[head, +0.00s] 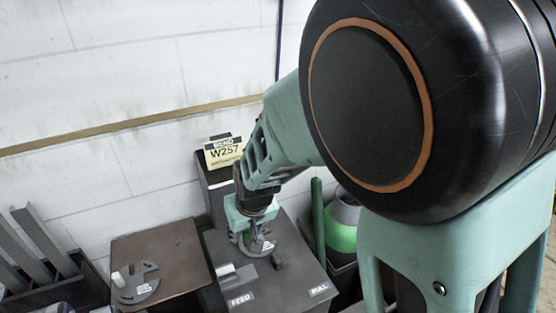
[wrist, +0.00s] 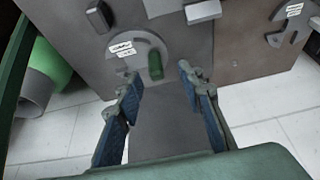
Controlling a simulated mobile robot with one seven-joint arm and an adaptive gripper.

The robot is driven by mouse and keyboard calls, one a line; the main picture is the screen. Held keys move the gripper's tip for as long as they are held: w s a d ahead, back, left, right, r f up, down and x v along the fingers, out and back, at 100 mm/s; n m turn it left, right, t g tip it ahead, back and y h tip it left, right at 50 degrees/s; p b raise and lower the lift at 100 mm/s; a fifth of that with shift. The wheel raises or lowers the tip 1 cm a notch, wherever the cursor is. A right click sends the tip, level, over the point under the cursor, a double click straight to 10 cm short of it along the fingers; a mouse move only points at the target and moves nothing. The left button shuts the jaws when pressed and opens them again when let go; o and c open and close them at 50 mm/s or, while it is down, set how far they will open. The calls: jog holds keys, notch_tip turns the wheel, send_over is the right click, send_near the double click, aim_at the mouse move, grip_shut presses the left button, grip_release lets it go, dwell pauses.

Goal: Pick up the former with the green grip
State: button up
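The former with the green grip is a grey curved plate with a white label, lying on the dark machine top (head: 222,247). In the wrist view the former (wrist: 126,36) shows its short green grip (wrist: 155,66) standing up just beyond and between my fingertips. My gripper (wrist: 160,80) is open, with blue pads apart and nothing between them. In the head view my gripper (head: 256,222) is over the former (head: 264,246) and hides much of it, including the grip. A second former (head: 136,284) with a pale grip lies on a brown plate to the left.
A sign reading BEND W257 (head: 223,152) stands behind the machine top. A dark knob (head: 277,260) and a light block (head: 236,276) are on the top. A green and grey cylinder (head: 343,225) is to the right. Grey angled bars (head: 40,240) stand at far left.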

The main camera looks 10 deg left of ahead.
aim_at(247, 234)
jog(key=shift+w+d+b+x, duration=0.1)
jog(key=shift+w+b+x, duration=0.1)
jog(key=shift+x, duration=1.45)
jog(key=shift+w+d+b+x, duration=0.1)
jog(key=shift+b+x, duration=0.05)
jog(key=shift+x, duration=1.45)
grip_shut()
jog(key=shift+r, duration=0.15)
